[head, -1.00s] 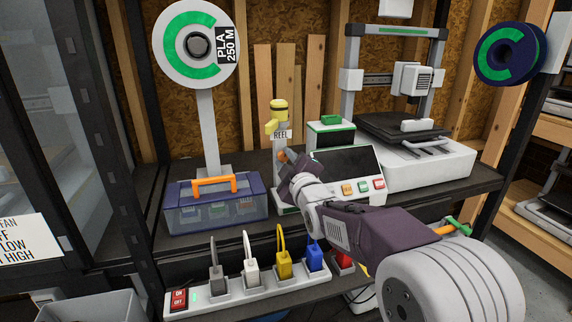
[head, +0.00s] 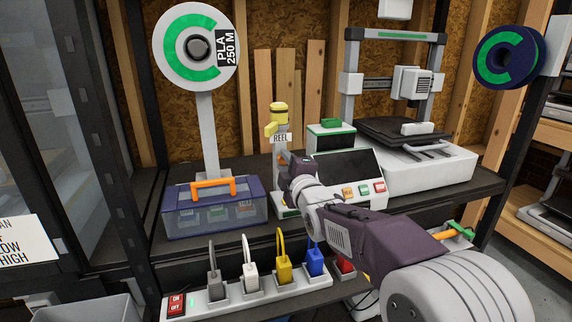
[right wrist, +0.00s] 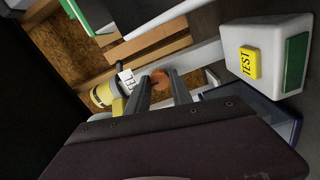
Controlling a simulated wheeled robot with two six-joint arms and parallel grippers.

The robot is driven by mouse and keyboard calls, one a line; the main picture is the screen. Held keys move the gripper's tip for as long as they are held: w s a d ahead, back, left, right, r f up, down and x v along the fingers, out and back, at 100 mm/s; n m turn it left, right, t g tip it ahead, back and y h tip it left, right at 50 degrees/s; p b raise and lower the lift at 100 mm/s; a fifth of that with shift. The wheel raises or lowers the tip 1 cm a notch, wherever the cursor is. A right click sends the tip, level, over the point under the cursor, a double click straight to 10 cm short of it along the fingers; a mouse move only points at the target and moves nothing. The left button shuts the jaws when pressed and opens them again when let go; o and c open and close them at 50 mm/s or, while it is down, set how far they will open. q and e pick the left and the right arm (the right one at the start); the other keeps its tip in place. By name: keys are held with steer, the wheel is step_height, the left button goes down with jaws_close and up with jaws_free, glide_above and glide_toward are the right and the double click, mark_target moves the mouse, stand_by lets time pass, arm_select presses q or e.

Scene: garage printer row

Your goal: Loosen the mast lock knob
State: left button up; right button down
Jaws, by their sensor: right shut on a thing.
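The mast lock knob (right wrist: 160,77) is a round orange knob on a pale grey mast (head: 283,150). The mast has a yellow top (head: 278,112) and a REEL label (head: 281,139). My right gripper (head: 287,160) reaches it from the front right and largely hides the knob in the head view. In the right wrist view the two dark fingers of my right gripper (right wrist: 162,84) are shut on the knob, with its orange face between the tips. The yellow top also shows there (right wrist: 103,94), left of the knob. My left gripper is in neither view.
A blue clear box (head: 215,214) with an orange handle stands left of the mast. A printer (head: 430,165) and a slanted dark panel (head: 345,172) with buttons stand right. A power strip (head: 205,307) with several plugs lies in front, below. A yellow TEST button (right wrist: 249,63) shows near the wrist.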

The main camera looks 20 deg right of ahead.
steer(key=shift+f, duration=0.1)
steer(key=c, duration=1.1)
jaws_free()
steer(key=s+p, duration=0.2)
steer(key=s, duration=0.7)
steer(key=shift+d, duration=0.15)
steer(key=shift+s, duration=0.1)
